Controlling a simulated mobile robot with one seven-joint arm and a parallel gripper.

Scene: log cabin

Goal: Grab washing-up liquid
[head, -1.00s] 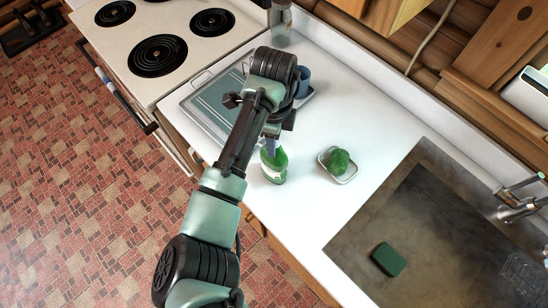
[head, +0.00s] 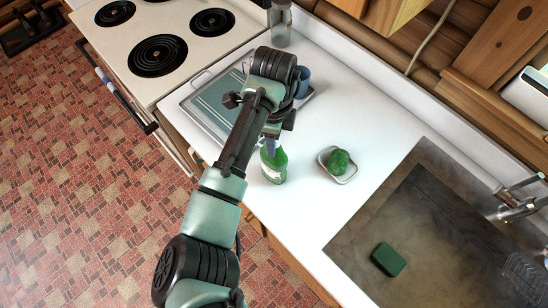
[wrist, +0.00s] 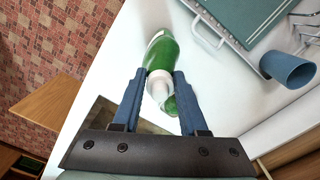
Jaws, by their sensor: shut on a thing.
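The washing-up liquid is a green bottle (head: 275,167) with a pale label, standing on the white counter near its front edge. My gripper (head: 270,146) reaches down onto the bottle's upper part in the head view. My gripper (wrist: 161,78) is shut on it, one finger on each side. The bottle's base appears still on the counter, though any small gap is hard to tell.
A dish with a green lump (head: 339,160) is right of the bottle. A sink (head: 430,235) with a green sponge (head: 388,259) lies further right. A dish rack tray (head: 207,107) and a blue cup (wrist: 287,70) are behind. The stove (head: 165,25) is at the back left.

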